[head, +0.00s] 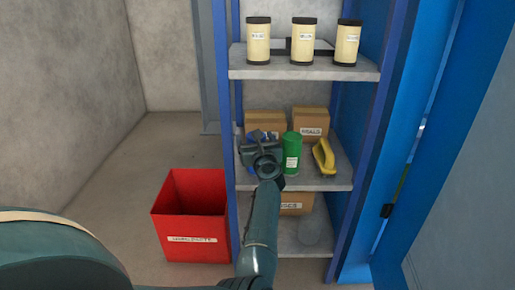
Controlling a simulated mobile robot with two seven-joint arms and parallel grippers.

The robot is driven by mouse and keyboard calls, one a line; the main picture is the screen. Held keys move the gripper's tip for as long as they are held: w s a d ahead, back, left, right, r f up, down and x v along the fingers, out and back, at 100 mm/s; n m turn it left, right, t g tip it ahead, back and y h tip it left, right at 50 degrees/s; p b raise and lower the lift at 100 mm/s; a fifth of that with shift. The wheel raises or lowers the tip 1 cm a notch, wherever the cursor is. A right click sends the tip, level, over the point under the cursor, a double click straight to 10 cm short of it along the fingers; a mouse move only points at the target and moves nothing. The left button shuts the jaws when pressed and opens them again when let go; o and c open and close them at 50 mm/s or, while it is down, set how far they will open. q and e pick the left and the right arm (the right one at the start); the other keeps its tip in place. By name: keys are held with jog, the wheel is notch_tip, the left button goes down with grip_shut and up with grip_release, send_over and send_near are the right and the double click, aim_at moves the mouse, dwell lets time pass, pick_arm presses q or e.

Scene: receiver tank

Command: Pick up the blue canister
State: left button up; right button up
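A blue object, apparently the blue canister (272,134), stands on the middle shelf and is mostly hidden behind my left gripper. Only small blue patches of it show around the gripper. My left gripper (259,141) is at the left part of that shelf, in front of the blue object. Its fingers overlap the object in the picture, so I cannot tell whether they are open, shut or touching it. A green canister (292,155) stands just right of the gripper. My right gripper is not in view.
The blue-framed shelf unit (337,187) also holds cardboard boxes (311,122) and a yellow-handled brush (324,156). Several cream canisters (302,44) stand on the top shelf. A red open bin (190,241) stands on the floor to the left.

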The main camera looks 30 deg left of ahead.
pick_arm(q)
jog(key=shift+w+a, duration=0.1)
jog(key=shift+r, duration=0.1)
jog(key=c, duration=1.4)
